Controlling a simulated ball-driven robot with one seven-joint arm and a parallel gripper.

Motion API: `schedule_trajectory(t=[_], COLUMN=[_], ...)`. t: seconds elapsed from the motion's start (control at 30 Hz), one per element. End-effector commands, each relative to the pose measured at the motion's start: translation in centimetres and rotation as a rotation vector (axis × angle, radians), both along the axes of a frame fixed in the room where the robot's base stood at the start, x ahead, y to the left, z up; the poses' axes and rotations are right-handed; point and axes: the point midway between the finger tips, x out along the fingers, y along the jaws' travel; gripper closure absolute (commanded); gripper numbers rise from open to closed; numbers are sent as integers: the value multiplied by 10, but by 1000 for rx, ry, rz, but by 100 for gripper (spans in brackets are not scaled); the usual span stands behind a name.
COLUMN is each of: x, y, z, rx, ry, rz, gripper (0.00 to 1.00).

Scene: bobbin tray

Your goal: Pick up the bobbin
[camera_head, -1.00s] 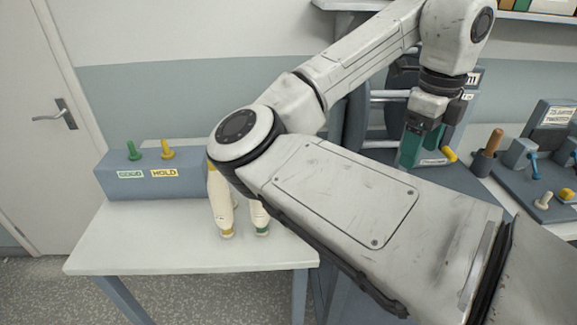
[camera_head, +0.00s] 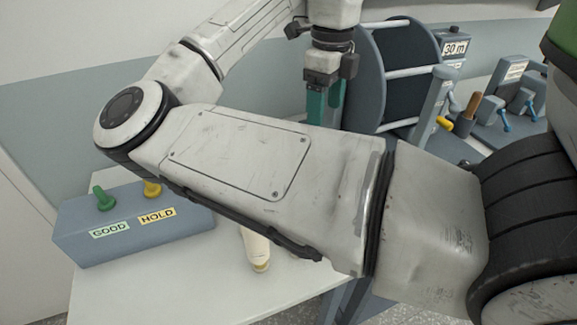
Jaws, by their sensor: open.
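A cream bobbin (camera_head: 256,250) with a yellowish lower end is on the white table (camera_head: 170,290), just below my forearm. Its upper part is hidden behind the arm. I cannot tell whether another bobbin is behind the arm beside it. My gripper (camera_head: 325,108) has teal fingers and hangs pointing down at the upper middle, behind my forearm. It is open, with nothing seen between the fingers. It is up and to the right of the bobbin, well apart from it. Its fingertips are partly hidden by my arm.
A blue-grey box (camera_head: 130,243) on the table's left has a green peg over a GOOD label and a yellow peg over HOLD. The table front is clear.

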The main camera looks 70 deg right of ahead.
Motion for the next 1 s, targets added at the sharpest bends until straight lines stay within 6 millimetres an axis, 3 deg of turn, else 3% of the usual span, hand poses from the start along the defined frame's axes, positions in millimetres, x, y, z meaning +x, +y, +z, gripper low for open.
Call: schedule_trajectory(t=[0.3,1.0], x=[0,0], y=[0,-1], z=[-41,-108], rx=[2,0], ry=[3,1], rz=[1,0], gripper=[24,24])
